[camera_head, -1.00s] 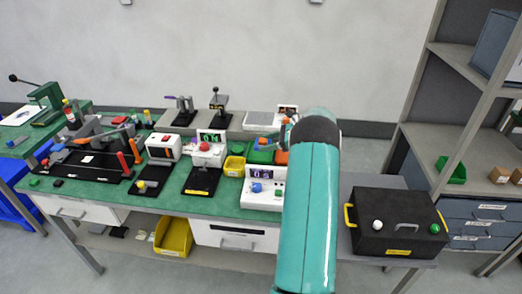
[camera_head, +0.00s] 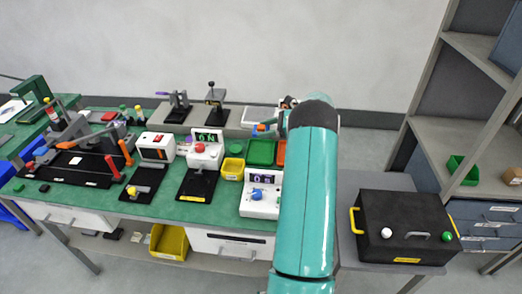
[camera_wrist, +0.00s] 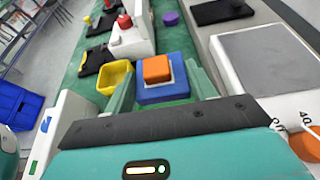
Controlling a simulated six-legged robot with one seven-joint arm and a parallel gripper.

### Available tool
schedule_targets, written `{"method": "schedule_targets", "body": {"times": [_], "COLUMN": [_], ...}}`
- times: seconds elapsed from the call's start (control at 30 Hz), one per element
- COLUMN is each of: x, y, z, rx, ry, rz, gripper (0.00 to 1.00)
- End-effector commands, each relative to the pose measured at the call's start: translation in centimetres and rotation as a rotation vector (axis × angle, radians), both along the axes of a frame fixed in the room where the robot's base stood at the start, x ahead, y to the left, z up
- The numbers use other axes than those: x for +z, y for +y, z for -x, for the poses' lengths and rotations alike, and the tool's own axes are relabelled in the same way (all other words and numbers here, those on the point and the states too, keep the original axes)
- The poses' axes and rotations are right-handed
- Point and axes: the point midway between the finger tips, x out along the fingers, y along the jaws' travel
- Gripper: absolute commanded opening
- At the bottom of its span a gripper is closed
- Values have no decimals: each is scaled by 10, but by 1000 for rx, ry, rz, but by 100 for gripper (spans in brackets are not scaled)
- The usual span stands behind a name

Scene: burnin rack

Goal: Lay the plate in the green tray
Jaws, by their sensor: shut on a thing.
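A blue square plate (camera_wrist: 165,92) with an orange block (camera_wrist: 157,69) on it sits between the two green fingers of my gripper (camera_wrist: 161,77) in the wrist view. My gripper is shut on the plate. In the head view the gripper (camera_head: 274,128) shows small at the far end of my arm, with bits of blue and orange at it, above the back of the bench. The green tray (camera_head: 261,152) lies on the bench just below it in the picture, right of a yellow bin. I cannot tell the plate's height above it.
The yellow bin (camera_head: 232,168) stands left of the green tray, and an orange tray (camera_head: 281,153) touches or nearly touches its right side. A white device with a blue knob (camera_head: 261,194) stands in front. A grey-topped device (camera_wrist: 268,59) is right of the gripper.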

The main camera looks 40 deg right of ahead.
Motion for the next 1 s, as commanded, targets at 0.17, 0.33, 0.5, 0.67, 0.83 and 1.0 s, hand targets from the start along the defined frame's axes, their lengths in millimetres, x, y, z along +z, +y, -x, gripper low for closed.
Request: {"method": "schedule_targets", "body": {"times": [0.17,0.33,0.5,0.67,0.83,1.0], "x": [-9,-42,-62,-80,-99,-99], "y": [4,5,5,6,5,4], "z": [0,2,3,2,0,0], "rx": [3,3,3,2,4,3], "ry": [1,1,0,1,-1,-2], "rz": [-3,-3,-2,-3,0,1], "gripper": [34,34,34,34,34,34]}}
